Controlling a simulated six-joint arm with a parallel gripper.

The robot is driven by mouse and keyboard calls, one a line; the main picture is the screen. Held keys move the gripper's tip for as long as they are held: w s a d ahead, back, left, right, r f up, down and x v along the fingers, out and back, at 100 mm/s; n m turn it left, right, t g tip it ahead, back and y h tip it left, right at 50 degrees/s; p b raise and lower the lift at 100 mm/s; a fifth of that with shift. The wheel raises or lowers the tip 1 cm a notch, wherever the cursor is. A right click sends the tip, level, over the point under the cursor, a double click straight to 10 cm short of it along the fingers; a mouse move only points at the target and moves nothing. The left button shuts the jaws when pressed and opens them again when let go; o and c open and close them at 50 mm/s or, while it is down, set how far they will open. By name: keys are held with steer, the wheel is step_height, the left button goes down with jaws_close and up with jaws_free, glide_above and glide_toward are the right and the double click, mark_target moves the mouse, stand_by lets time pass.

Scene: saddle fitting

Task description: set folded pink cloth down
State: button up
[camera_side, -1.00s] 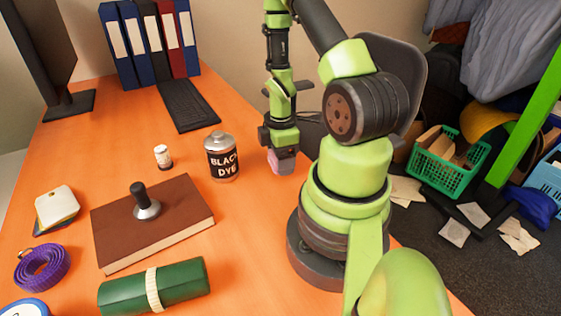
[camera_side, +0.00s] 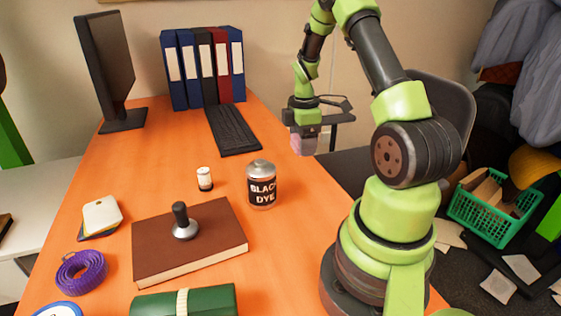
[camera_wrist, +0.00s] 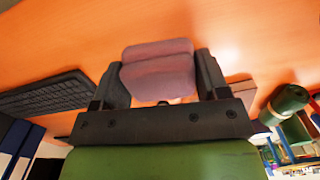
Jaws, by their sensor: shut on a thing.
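The folded pink cloth (camera_wrist: 158,70) is between the two fingers of my gripper (camera_wrist: 160,78) in the wrist view, and the fingers are shut on it. In the side view my gripper (camera_side: 304,135) is near the table's right edge, with the cloth (camera_side: 304,145) below it. The cloth appears raised above the orange table (camera_side: 190,150), though its exact height is hard to tell.
A black dye can (camera_side: 262,186), a small white bottle (camera_side: 205,179) and a brown book (camera_side: 215,240) with a stamp (camera_side: 183,222) stand left of the arm. A keyboard (camera_side: 232,129) and binders (camera_side: 203,68) are behind.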

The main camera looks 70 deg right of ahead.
steer(key=n, duration=0.1)
glide_above(278, 160)
steer(key=s, duration=0.2)
steer(key=w, duration=0.2)
step_height(278, 160, down, 9)
steer(key=shift+f, duration=0.1)
steer(key=shift+f, duration=0.1)
steer(key=o, duration=0.9)
